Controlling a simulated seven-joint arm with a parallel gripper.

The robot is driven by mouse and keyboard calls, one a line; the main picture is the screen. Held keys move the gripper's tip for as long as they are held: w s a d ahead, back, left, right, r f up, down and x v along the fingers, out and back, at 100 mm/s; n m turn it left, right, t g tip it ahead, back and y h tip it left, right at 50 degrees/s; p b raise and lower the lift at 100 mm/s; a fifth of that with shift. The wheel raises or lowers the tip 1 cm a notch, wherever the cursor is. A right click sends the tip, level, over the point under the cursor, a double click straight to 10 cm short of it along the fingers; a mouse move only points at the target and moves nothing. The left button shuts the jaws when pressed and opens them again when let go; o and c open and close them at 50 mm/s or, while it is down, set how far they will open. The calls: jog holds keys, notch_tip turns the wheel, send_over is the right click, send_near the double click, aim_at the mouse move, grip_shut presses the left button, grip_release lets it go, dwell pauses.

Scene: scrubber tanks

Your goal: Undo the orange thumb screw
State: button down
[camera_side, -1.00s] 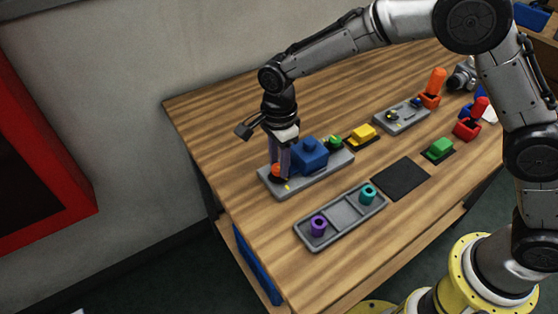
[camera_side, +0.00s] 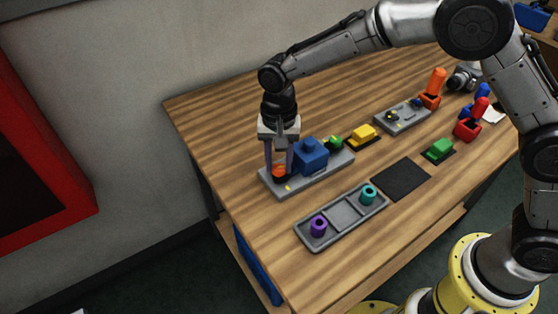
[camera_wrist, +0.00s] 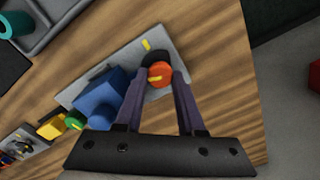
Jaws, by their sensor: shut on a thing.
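The orange thumb screw (camera_side: 279,171) sits at the left end of a grey base plate (camera_side: 305,184), on a dark round seat. It also shows in the wrist view (camera_wrist: 160,72), with a yellow mark on its top. My gripper (camera_side: 279,168) points down over it, with one finger on each side. In the wrist view the fingers (camera_wrist: 160,82) are shut on the screw. A yellow mark (camera_wrist: 147,45) lies on the plate beside the seat. A blue block (camera_side: 311,155) stands on the plate to the right of the screw, and a green knob (camera_side: 334,142) is at the far end.
A grey tray (camera_side: 345,213) with a purple ring (camera_side: 318,226) and a teal ring (camera_side: 368,194) lies in front. A yellow block (camera_side: 363,134), a green block (camera_side: 440,149) and a black mat (camera_side: 400,179) are to the right. Bare wood lies left of the plate.

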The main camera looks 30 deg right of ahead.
jog(key=n, duration=0.4)
jog(key=shift+f+n, duration=0.1)
jog(key=shift+n, duration=0.2)
jog(key=n, duration=1.1)
jog(key=shift+s+f, duration=0.1)
jog(key=shift+f, duration=0.05)
jog(key=n, duration=0.9)
jog(key=shift+s, duration=0.1)
jog(key=n, duration=0.5)
jog(key=shift+d+f, duration=0.1)
jog(key=n, duration=0.6)
jog(key=shift+n, duration=2.2)
